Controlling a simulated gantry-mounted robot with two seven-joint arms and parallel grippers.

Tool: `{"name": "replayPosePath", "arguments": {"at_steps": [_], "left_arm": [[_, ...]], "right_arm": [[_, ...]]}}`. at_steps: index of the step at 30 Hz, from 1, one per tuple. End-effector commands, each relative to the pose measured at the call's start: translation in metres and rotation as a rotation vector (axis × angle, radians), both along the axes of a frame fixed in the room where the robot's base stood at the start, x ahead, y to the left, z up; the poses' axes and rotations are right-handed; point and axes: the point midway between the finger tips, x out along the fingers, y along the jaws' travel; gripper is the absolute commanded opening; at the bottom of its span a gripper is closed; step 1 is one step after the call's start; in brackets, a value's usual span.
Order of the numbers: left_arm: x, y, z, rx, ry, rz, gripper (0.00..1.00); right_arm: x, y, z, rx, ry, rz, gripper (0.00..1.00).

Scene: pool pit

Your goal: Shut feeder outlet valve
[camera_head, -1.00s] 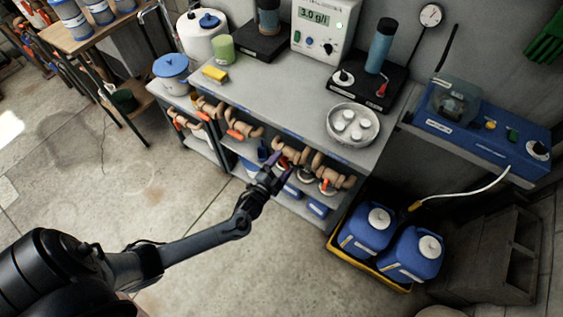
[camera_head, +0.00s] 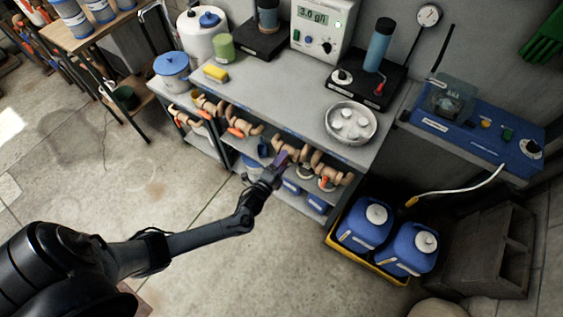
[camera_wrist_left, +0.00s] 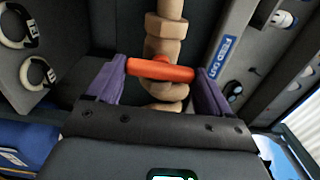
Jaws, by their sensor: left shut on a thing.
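An orange valve handle (camera_wrist_left: 160,69) lies crosswise on a tan pipe valve (camera_wrist_left: 164,45) in the left wrist view. A blue label reading "FEED OUT" (camera_wrist_left: 220,55) is on the frame to its right. My left gripper (camera_wrist_left: 160,80) is shut on the orange handle, with one purple finger at each end of it. In the head view my left gripper (camera_head: 281,160) is at the row of valves under the bench, and it hides the handle it holds. My right gripper is not in view.
Other tan valves with orange handles (camera_head: 236,131) line the shelf front. The grey bench (camera_head: 290,100) overhangs them. Blue jugs (camera_head: 412,247) stand in a yellow tray (camera_head: 380,273) to the right. The floor in front is clear.

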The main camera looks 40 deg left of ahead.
Motion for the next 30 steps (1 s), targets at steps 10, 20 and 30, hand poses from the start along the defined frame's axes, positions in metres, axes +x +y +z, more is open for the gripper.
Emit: {"name": "replayPosePath", "arguments": {"at_steps": [10, 20, 30], "left_arm": [[0.0, 0.0, 0.0, 0.006, 0.001, 0.001, 0.5], [0.0, 0.0, 0.0, 0.004, 0.001, 0.0, 1.0], [-0.027, -0.004, 0.0, 0.003, 0.002, -0.001, 1.0]], "right_arm": [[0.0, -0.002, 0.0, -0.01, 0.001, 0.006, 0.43], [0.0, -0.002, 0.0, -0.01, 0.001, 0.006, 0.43], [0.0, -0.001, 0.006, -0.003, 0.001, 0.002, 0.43]]}}
